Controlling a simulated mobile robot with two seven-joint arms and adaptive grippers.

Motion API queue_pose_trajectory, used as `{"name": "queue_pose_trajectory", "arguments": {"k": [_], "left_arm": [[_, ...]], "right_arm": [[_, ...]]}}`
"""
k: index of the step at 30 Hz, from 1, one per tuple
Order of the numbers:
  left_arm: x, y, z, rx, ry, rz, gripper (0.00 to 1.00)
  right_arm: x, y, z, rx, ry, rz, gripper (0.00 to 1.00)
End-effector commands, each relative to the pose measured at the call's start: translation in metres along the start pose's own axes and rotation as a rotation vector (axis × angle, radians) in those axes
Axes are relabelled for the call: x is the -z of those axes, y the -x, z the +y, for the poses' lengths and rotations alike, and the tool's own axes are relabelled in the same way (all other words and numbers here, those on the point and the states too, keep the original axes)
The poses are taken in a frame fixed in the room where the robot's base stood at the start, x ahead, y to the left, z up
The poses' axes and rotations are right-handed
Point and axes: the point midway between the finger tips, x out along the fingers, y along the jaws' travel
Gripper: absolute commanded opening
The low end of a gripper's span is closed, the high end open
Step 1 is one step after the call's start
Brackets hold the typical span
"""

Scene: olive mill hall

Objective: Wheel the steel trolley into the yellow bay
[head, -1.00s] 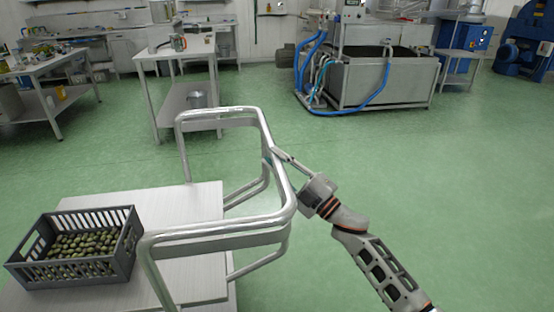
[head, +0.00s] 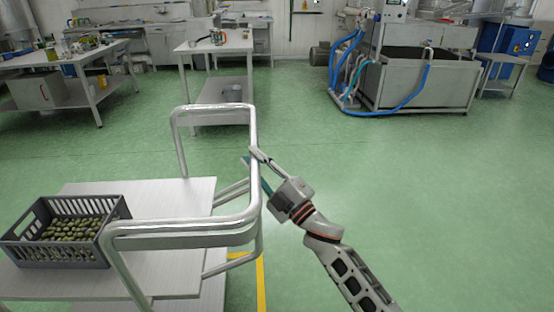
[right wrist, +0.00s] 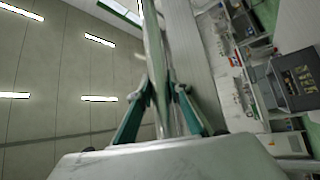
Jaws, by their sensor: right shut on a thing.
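The steel trolley (head: 140,285) stands at the lower left of the head view, with a tubular push handle (head: 180,231) on its right side. A grey crate of olives (head: 70,232) sits on its top shelf. My right gripper (head: 254,160) is shut on the handle's cross bar. In the right wrist view the two green-edged fingers (right wrist: 160,100) close on either side of the bar. A strip of yellow floor line (head: 262,285) shows beside the trolley at the bottom; the rest of the bay is hidden or out of view. My left gripper is not in view.
A steel worktable (head: 212,45) with a lower shelf stands beyond the trolley, and another bench (head: 75,57) is at the back left. A steel tank (head: 425,85) with blue hoses stands at the back right. Green floor is clear in the middle and right.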

Motion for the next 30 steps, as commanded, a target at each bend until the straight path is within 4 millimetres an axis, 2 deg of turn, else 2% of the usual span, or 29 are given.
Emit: {"name": "queue_pose_trajectory", "arguments": {"k": [1,7,23,24,25,30], "left_arm": [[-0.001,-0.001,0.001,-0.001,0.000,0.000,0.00],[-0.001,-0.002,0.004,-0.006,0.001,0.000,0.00],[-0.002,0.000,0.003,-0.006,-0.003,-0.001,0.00],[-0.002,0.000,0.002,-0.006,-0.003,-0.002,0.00],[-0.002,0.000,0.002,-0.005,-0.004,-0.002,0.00],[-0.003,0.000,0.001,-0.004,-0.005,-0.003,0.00]], "right_arm": [[0.004,-0.003,-0.008,0.003,-0.006,-0.001,0.00],[0.015,-0.015,-0.020,0.003,-0.005,-0.003,0.00],[0.020,-0.020,-0.023,0.003,-0.001,-0.004,0.00],[0.020,-0.020,-0.023,0.003,-0.001,-0.004,0.26],[0.020,-0.020,-0.023,0.003,-0.001,-0.004,0.34],[0.019,-0.021,-0.022,0.001,0.000,-0.004,0.36]]}}
